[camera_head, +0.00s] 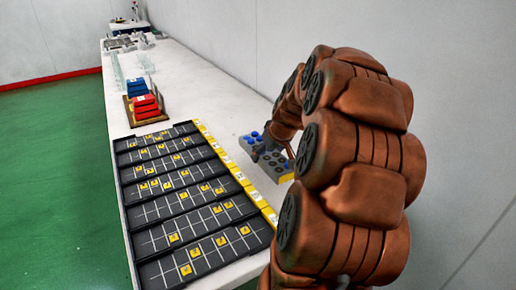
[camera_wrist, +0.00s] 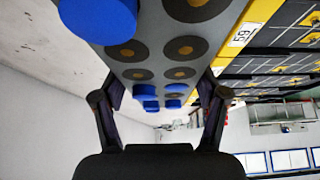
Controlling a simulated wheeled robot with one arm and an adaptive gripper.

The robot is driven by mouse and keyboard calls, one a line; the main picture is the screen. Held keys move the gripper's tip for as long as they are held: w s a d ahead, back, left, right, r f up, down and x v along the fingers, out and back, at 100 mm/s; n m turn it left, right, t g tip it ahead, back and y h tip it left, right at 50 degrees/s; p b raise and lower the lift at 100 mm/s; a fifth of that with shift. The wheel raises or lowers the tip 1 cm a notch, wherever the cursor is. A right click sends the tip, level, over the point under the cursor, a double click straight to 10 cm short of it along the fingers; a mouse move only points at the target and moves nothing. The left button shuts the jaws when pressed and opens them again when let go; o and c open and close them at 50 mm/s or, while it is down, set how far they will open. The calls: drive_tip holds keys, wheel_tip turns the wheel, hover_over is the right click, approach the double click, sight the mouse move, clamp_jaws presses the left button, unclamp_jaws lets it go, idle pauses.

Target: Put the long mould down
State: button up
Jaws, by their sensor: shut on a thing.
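The long mould is a grey block with round dark sockets and blue round pegs. In the head view the long mould (camera_head: 278,166) shows partly behind my arm, over the white table just right of the yellow label strip. My gripper (camera_head: 262,153) is shut on it. In the wrist view the mould (camera_wrist: 155,60) fills the upper middle, and my gripper (camera_wrist: 160,112) has one finger on each long side of it. Several blue pegs sit in sockets; other sockets show a brownish centre. I cannot tell whether its underside touches the table.
A black tray rack (camera_head: 158,212) with yellow numbered tiles lies left of the mould, edged by a yellow label strip (camera_head: 232,166). Red blocks (camera_head: 146,106) and blue blocks (camera_head: 137,88) stand farther back. The wall is close on the right. Bare white table (camera_head: 205,85) lies behind the mould.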

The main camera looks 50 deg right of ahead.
sight(258, 136)
drive_tip(key=w+d, duration=0.1)
drive_tip(key=w, duration=0.1)
drive_tip(key=w+d, duration=0.2)
drive_tip(key=w, duration=0.1)
drive_tip(key=w+d, duration=0.2)
drive_tip(key=w, duration=0.1)
drive_tip(key=shift+w+f+p, duration=0.15)
drive_tip(key=shift+f+p, duration=0.25)
drive_tip(key=shift+f, duration=1.8)
drive_tip(key=shift+f, duration=0.2)
drive_tip(key=o, duration=1.7)
drive_tip(key=shift+r, duration=0.1)
